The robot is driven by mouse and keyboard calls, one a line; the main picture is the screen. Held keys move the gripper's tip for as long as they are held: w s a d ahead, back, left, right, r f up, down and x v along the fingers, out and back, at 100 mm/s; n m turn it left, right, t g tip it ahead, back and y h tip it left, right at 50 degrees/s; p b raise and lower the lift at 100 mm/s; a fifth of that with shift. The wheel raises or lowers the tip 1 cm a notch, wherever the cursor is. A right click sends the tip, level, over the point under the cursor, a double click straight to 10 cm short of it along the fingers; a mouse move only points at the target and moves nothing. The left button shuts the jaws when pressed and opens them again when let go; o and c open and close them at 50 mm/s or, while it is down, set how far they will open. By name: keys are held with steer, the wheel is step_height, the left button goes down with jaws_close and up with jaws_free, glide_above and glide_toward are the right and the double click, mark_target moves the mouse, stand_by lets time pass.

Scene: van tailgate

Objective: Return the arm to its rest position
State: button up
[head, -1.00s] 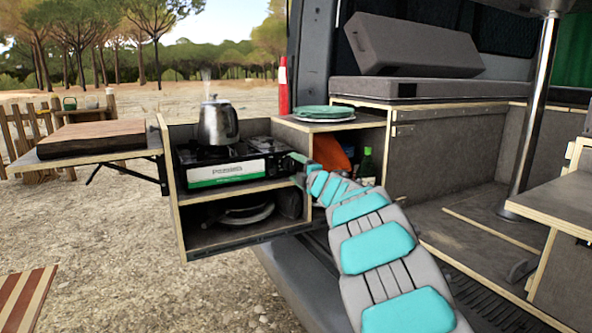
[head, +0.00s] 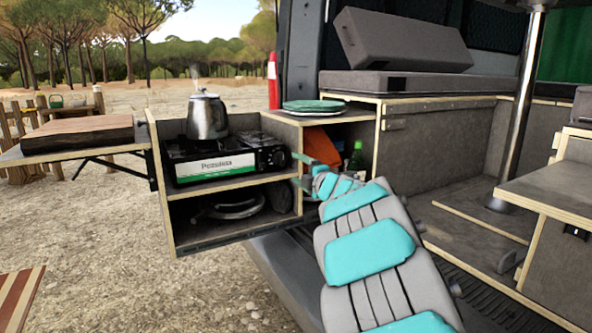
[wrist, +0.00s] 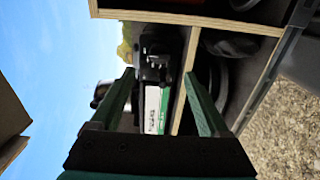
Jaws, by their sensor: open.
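My arm (head: 365,250), grey with turquoise pads, reaches from the bottom right toward the kitchen unit. My gripper (head: 302,170) is at its far end, beside the right side of the stove shelf. In the wrist view, my gripper (wrist: 165,92) shows two green fingers spread apart with nothing held between them. Beyond the fingers are the camp stove (wrist: 152,105) and the unit's shelf edges. The view is turned on its side.
A steaming kettle (head: 207,116) stands on the camp stove (head: 214,165). Green plates (head: 314,106) lie on the unit's top. A green bottle (head: 356,158) and an orange item (head: 322,146) are in the cubby behind my gripper. The bench (head: 440,125) and a side counter (head: 560,195) flank the van floor.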

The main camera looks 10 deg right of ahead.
steer(key=s+d+m+g+h, duration=0.1)
steer(key=s+d+m+h, duration=0.75)
steer(key=d, duration=0.25)
steer(key=s+d+f+m+g+h, duration=0.3)
steer(key=s+f+m+g, duration=0.4)
steer(key=s, duration=0.5)
steer(key=s+a+f+m+g+y, duration=0.2)
steer(key=s+a+f, duration=0.3)
steer(key=s, duration=0.8)
steer(key=s+a+f+m+g+y, duration=0.2)
steer(key=s+a+f+g, duration=0.3)
steer(key=s, duration=0.8)
steer(key=s+a+f+m+g+y, duration=0.2)
steer(key=s+a+f+g, duration=0.2)
steer(key=s, duration=1)
step_height(320, 180, down, 3)
steer(key=a, duration=0.2)
steer(key=shift+a+r, duration=0.2)
steer(key=shift+a, duration=0.15)
